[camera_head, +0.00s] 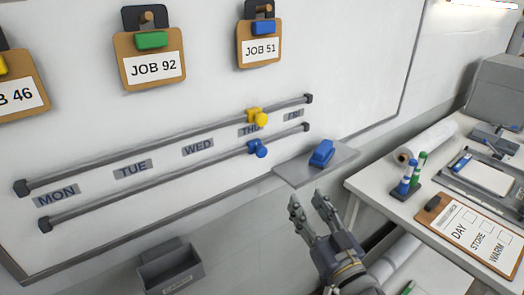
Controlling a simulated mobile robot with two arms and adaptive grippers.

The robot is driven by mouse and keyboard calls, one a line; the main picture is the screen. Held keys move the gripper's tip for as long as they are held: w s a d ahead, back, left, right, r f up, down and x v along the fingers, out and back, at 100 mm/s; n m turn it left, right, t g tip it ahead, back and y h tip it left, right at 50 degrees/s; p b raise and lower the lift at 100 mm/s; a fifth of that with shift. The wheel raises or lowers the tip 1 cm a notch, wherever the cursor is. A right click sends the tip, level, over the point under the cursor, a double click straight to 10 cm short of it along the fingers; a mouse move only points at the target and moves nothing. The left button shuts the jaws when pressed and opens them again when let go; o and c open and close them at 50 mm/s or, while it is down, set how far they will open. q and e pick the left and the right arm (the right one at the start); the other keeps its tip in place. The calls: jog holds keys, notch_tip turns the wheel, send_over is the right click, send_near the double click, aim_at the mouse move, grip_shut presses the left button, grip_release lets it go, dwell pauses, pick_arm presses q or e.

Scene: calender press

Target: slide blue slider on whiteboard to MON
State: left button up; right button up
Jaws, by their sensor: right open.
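The blue slider (257,149) sits on the lower rail (180,178) of the whiteboard (215,104), near the rail's right end and just below the THU label. The MON label (57,195) is at the far left, between the two rails. A yellow slider (257,118) sits on the upper rail (160,147), above the blue one. My right gripper (309,203) is open and empty, below and to the right of the blue slider, apart from it. My left gripper is not in view.
A grey shelf (292,176) holding a blue eraser-like block (321,153) juts out between my right gripper and the rails. A grey bin (172,272) hangs lower left. A white table (382,190) with a clipboard (470,236) and markers stands at right. Clipboards hang above.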

aim_at(263, 153)
jog(key=w+a+r+n+y+p, duration=0.1)
jog(key=w+a+r+y, duration=0.1)
jog(key=a+r, duration=0.1)
jog(key=w+a+r+n+y+p, duration=0.1)
jog(key=w+a+r+y, duration=0.1)
jog(key=a+r, duration=0.1)
jog(key=w+a+r+n+y+p, duration=0.1)
jog(key=w+a+r+n+y, duration=0.1)
jog(key=a+r, duration=0.1)
jog(key=shift+w+a+r, duration=0.1)
jog(key=shift+a+r, duration=0.3)
jog(key=shift+r, duration=0.1)
jog(key=shift+w+a+r+p, duration=0.15)
jog(key=shift+w+a+p, duration=0.25)
jog(key=shift+w, duration=0.15)
jog(key=shift+c, duration=0.6)
grip_shut()
